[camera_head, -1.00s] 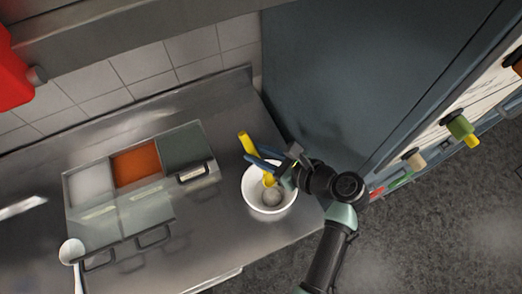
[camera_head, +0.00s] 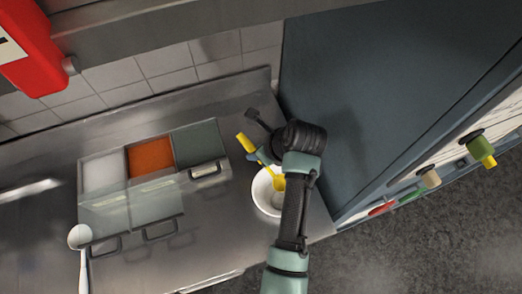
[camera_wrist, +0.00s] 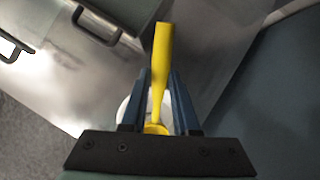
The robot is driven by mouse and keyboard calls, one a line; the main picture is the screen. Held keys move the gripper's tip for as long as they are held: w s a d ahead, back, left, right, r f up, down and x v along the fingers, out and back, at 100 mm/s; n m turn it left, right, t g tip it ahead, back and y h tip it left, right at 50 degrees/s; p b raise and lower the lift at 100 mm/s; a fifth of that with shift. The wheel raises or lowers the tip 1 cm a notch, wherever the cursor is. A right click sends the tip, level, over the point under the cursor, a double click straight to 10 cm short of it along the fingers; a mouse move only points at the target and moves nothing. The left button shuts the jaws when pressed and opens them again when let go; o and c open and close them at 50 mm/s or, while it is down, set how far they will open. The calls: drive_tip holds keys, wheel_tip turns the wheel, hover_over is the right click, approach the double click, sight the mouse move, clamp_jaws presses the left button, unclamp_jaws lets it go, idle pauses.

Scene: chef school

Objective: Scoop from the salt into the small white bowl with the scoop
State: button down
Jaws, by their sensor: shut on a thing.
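A yellow scoop (camera_head: 245,141) is gripped by my gripper (camera_head: 259,156), its handle pointing up and left. The wrist view shows the yellow handle (camera_wrist: 163,45) between the two blue fingers of my gripper (camera_wrist: 158,80). The scoop's lower part is over or inside the small white bowl (camera_head: 260,196); I cannot tell if it touches. The bowl is partly hidden by my arm, and a piece of its rim shows in the wrist view (camera_wrist: 124,108). White contents, which look like the salt (camera_head: 102,172), fill the left back compartment of the container.
The container also has orange (camera_head: 151,157) and dark grey-green (camera_head: 196,145) compartments, with clear handled lids in front. A white ladle (camera_head: 80,237) lies at the left. A tall dark cabinet (camera_head: 350,90) stands right of the bowl. Bare steel counter lies between container and bowl.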

drive_tip(key=shift+w+a+f+g+h+p, duration=0.25)
drive_tip(key=shift+f+g+h+p, duration=0.05)
drive_tip(key=shift+f+g+h, duration=0.2)
drive_tip(key=shift+w+a+f+g+h+p, duration=0.25)
drive_tip(key=shift+f+g+h, duration=0.2)
drive_tip(key=shift+g+h, duration=0.05)
drive_tip(key=shift+r+p, duration=2.35)
drive_tip(key=shift+p, duration=0.25)
